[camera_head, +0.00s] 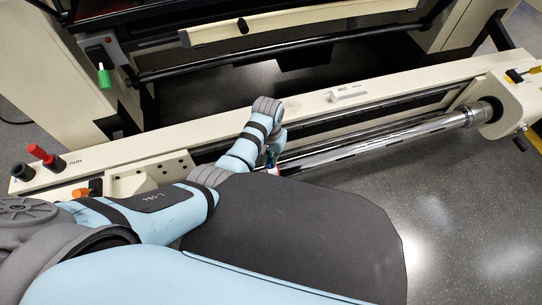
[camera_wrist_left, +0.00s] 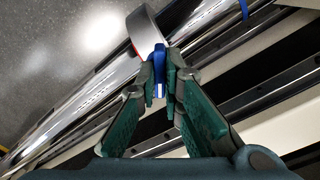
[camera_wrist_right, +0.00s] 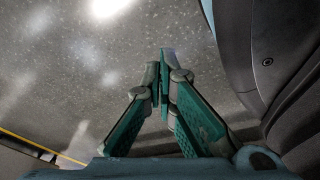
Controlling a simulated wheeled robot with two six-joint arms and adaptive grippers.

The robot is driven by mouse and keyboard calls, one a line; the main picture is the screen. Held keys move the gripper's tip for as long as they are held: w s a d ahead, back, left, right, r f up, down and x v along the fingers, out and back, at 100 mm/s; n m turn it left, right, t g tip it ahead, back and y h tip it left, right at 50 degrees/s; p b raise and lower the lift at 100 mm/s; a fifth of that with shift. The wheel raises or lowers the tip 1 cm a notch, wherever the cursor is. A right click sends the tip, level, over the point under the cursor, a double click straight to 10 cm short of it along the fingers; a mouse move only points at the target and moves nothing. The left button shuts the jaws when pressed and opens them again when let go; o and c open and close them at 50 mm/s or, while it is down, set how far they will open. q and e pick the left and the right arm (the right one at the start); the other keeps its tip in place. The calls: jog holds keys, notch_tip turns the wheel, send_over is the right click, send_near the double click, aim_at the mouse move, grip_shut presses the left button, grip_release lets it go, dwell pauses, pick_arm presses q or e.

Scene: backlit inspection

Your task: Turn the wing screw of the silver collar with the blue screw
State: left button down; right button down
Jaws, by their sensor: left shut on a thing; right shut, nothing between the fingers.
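The silver collar (camera_wrist_left: 143,30) shows in the left wrist view as a ring around the shiny bar (camera_wrist_left: 98,90). Its blue wing screw (camera_wrist_left: 159,64) sticks out toward my left gripper (camera_wrist_left: 165,78). The left fingers are shut on the blue screw, one on each side of it. In the head view the left gripper (camera_head: 272,157) is at the left part of the bar (camera_head: 365,142), and my arm and a dark panel hide most of the collar. My right gripper (camera_wrist_right: 163,80) is shut and empty over the grey floor.
A long beige rail (camera_head: 300,118) runs behind the bar. A beige end housing (camera_head: 512,100) holds the bar's right end. Red and black knobs (camera_head: 40,154) stand at the left. Speckled floor (camera_head: 460,220) lies open at the right.

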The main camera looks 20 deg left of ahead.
pick_arm(q)
jog(key=m+p, duration=0.2)
jog(key=m, duration=0.2)
jog(key=shift+r+p, duration=0.15)
jog(key=shift+p, duration=0.25)
jog(key=m+p, duration=0.1)
jog(key=m, duration=0.2)
jog(key=shift+m, duration=0.4)
jog(key=m, duration=0.2)
jog(key=shift+m, duration=0.3)
jog(key=m, duration=0.3)
jog(key=shift+m, duration=0.3)
jog(key=m, duration=0.6)
jog(key=shift+m+g, duration=0.3)
jog(key=m+b, duration=0.1)
jog(key=m, duration=0.5)
jog(key=shift+w, duration=0.1)
jog(key=shift+m, duration=0.4)
pick_arm(e)
jog(key=shift+g, duration=0.4)
jog(key=s, duration=0.1)
jog(key=s+d+r, duration=0.1)
jog(key=s, duration=0.2)
jog(key=shift+s+d+r, duration=0.15)
jog(key=shift+s+d, duration=0.2)
jog(key=shift+d, duration=0.05)
jog(key=shift+a, duration=0.1)
